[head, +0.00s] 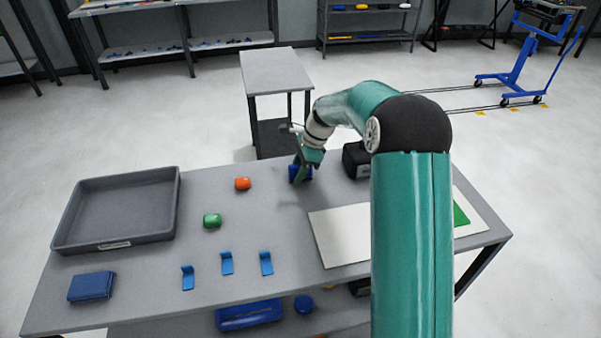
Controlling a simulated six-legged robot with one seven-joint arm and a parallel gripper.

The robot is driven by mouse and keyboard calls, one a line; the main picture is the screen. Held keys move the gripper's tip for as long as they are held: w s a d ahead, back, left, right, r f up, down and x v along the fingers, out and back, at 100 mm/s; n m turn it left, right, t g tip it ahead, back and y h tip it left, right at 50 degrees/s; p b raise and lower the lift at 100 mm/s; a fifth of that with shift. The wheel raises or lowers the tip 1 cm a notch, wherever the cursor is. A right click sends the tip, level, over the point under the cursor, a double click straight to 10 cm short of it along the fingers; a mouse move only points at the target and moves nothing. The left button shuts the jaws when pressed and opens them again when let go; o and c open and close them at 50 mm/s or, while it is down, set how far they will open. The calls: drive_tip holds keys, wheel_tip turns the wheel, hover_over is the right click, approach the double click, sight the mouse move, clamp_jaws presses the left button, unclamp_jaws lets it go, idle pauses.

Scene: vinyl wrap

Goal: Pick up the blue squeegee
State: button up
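A small blue object (292,173), perhaps the blue squeegee, is at the far edge of the grey table. My gripper (301,172) points down at it, its fingers right at the object. The fingers cover part of the blue object, and I cannot tell whether they are closed on it. Three blue L-shaped pieces (227,264) stand in a row near the table's front. A flat blue block or folded cloth (91,287) lies at the front left.
A grey tray (72,240) sits at the table's left. An orange item (243,184) and a green item (212,220) lie mid-table. A white sheet (335,232) lies right of centre. A black box (354,160) stands just right of my gripper. My arm hides part of the right side.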

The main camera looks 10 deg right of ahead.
sight(296, 165)
clamp_jaws()
drive_tip(key=shift+r, duration=0.1)
drive_tip(key=shift+r, duration=0.4)
wheel_tip(296, 165, up, 2)
drive_tip(key=shift+r, duration=0.1)
drive_tip(key=s+d+r, duration=0.9)
drive_tip(key=s+r, duration=0.1)
drive_tip(key=shift+s, duration=0.4)
